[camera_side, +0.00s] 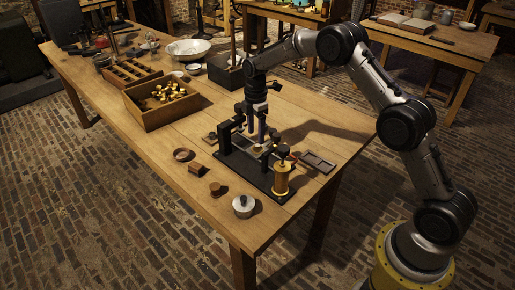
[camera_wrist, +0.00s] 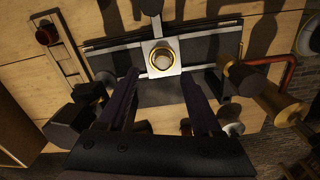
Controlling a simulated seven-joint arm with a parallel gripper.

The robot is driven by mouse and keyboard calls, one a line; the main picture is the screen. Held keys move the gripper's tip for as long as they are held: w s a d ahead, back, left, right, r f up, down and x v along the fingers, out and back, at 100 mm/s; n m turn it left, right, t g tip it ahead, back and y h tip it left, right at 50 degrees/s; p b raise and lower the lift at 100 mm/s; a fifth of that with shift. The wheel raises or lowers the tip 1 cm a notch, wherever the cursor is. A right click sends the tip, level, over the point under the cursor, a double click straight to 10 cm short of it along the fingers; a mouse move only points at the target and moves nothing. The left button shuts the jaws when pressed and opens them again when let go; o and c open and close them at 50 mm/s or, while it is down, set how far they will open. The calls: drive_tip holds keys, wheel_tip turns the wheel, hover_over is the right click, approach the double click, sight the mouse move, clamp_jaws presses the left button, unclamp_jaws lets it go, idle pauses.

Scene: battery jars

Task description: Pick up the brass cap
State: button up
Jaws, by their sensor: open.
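The brass cap (camera_wrist: 162,58) shows in the wrist view as a round brass ring with a pale centre. It sits on a small silver square plate (camera_wrist: 175,70) over a dark base, just beyond my fingertips. My gripper (camera_wrist: 160,77) is open, with one dark finger to either side of the cap's line and nothing between them. In the side view my gripper (camera_side: 260,138) points down over the black fixture (camera_side: 235,160) on the table. A small pale spot below the fingers there is too small to identify surely as the cap.
A brass cylinder with a dark top (camera_side: 281,180) stands at the fixture's front right end; black posts (camera_side: 225,138) rise at its left. A wooden box of brass pieces (camera_side: 150,117) stands behind left. A silver-lidded jar (camera_side: 243,206) and small wooden pieces lie in front.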

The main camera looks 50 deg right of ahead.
sight(257, 147)
drive_tip(key=f, duration=0.4)
drive_tip(key=shift+s+d+f, duration=0.1)
drive_tip(key=shift+s+f, duration=0.1)
clamp_jaws()
